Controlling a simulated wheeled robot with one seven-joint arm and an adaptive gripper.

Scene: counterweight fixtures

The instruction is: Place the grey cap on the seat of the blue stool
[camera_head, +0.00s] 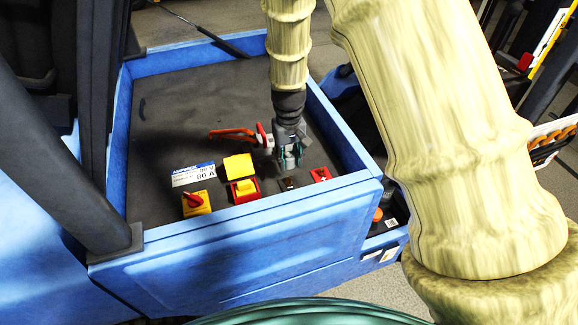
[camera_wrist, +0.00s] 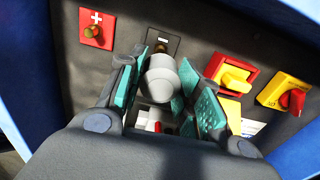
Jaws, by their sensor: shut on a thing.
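The grey cap (camera_wrist: 160,80) is a rounded, pale grey piece between the teal pads of my gripper (camera_wrist: 163,82) in the wrist view. My gripper is shut on it. In the head view my gripper (camera_head: 289,156) points down inside a blue-walled compartment, near a small dark plate (camera_head: 286,184). In the wrist view the cap lies just below this dark plate (camera_wrist: 165,42) and partly covers it. I cannot tell whether the cap touches the plate. No blue stool can be made out in either view.
A red plus plate (camera_head: 320,174) with a brass stud sits beside the dark plate. A yellow-and-red switch (camera_head: 245,189), a red knob (camera_head: 194,202) and an orange-red handle (camera_head: 233,134) are close by. Blue walls (camera_head: 345,205) edge the compartment; its grey floor (camera_head: 190,105) is mostly clear.

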